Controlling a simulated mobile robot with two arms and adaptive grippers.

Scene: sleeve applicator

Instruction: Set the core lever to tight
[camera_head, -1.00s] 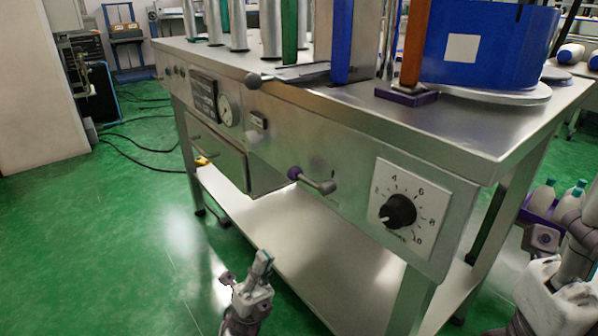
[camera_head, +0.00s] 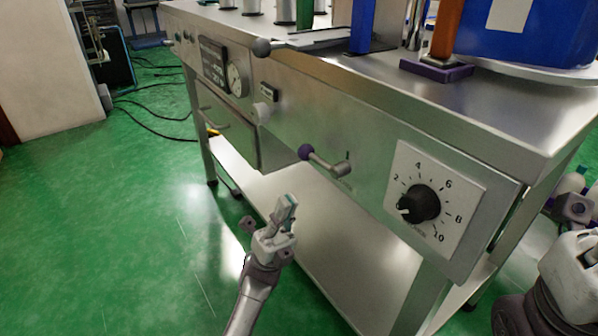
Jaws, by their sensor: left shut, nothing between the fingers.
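A small lever (camera_head: 328,165) with a purple ball knob sticks out of the steel machine's front panel, its knob pointing left and slightly up. Markings beside it are too small to read, so I cannot tell its setting or whether it is the core lever.
A numbered dial (camera_head: 420,203) with a black knob is on the panel right of the lever. A round gauge (camera_head: 237,79) and a drawer (camera_head: 229,136) are to the left. A lower shelf (camera_head: 300,250) runs beneath. Green floor (camera_head: 110,230) is open at the left.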

